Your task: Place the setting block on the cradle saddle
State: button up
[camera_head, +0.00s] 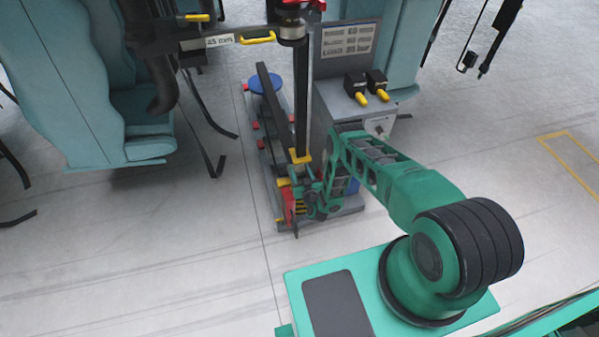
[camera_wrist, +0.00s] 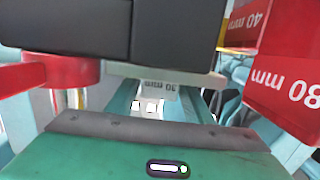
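My gripper (camera_head: 306,203) is low at the near end of the grey fixture base, beside a red part (camera_head: 289,207). The green arm hides much of this area, and the fingertips are too small to tell open from shut. In the wrist view, red blocks marked 40 mm (camera_wrist: 250,22) and 80 mm (camera_wrist: 290,75) are at the right. A pale part with an upside-down 30 mm label (camera_wrist: 160,86) is in the middle, below a large dark block (camera_wrist: 170,35). I cannot tell which block is the setting block. I cannot make out the cradle saddle.
A black upright post (camera_head: 301,95) rises from the fixture; a bar labelled 45 mm (camera_head: 220,41) crosses its top. A grey cabinet (camera_head: 335,103) with black, yellow-tipped devices stands right. Teal seats (camera_head: 75,85) are left. Floor (camera_head: 130,240) at front left is clear.

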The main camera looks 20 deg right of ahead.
jog(key=shift+o, duration=0.6)
jog(key=s+r, duration=0.2)
jog(key=s, duration=1)
jog(key=shift+f, duration=0.1)
